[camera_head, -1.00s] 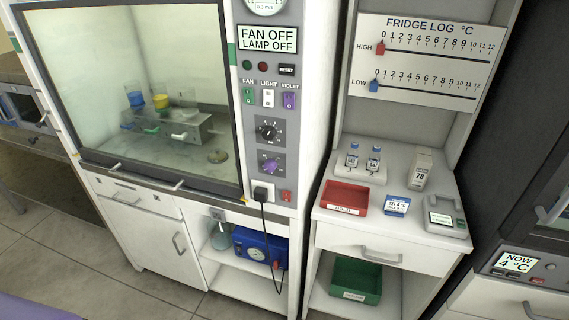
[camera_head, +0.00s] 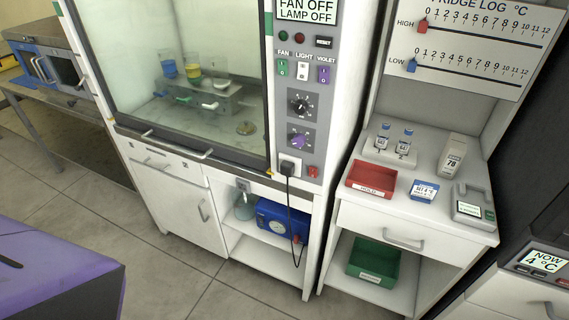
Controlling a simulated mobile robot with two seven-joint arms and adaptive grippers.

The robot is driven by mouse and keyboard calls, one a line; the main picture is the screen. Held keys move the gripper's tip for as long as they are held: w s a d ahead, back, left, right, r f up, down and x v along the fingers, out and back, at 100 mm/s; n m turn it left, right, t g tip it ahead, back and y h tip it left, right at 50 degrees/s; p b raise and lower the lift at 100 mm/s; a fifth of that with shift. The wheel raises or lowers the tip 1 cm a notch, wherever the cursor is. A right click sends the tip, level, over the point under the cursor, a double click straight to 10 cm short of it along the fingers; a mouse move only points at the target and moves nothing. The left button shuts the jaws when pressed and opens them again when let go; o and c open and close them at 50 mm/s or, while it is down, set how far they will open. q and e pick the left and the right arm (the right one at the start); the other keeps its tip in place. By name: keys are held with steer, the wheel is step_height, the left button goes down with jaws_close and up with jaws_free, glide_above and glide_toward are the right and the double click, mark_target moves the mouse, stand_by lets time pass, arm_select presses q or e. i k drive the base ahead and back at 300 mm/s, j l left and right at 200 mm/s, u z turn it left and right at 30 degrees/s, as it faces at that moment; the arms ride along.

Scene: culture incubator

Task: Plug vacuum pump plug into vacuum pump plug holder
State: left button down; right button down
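A plug (camera_head: 290,167) sits in a socket low on the fume hood's control panel, and a black cord (camera_head: 289,215) hangs down from it. The cord runs down past the blue vacuum pump (camera_head: 283,222), which stands on the open lower shelf of the hood. The pump has a round dial on its front and a small red part (camera_head: 297,238) at its right side. I cannot tell for certain which part is the plug holder. Neither of my grippers is in view.
The fume hood (camera_head: 190,155) has a closed glass sash. Right of it, a white cabinet (camera_head: 395,220) carries a red tray (camera_head: 370,180), vials and a small device; a green bin (camera_head: 373,262) is below. A purple-edged surface (camera_head: 60,270) is at lower left. The floor before the hood is clear.

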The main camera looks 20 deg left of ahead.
mark_target(287, 168)
steer(key=i+l, duration=0.1)
steer(key=i, duration=0.2)
steer(key=i+l, duration=0.1)
steer(key=i, duration=0.2)
steer(key=u, duration=1.65)
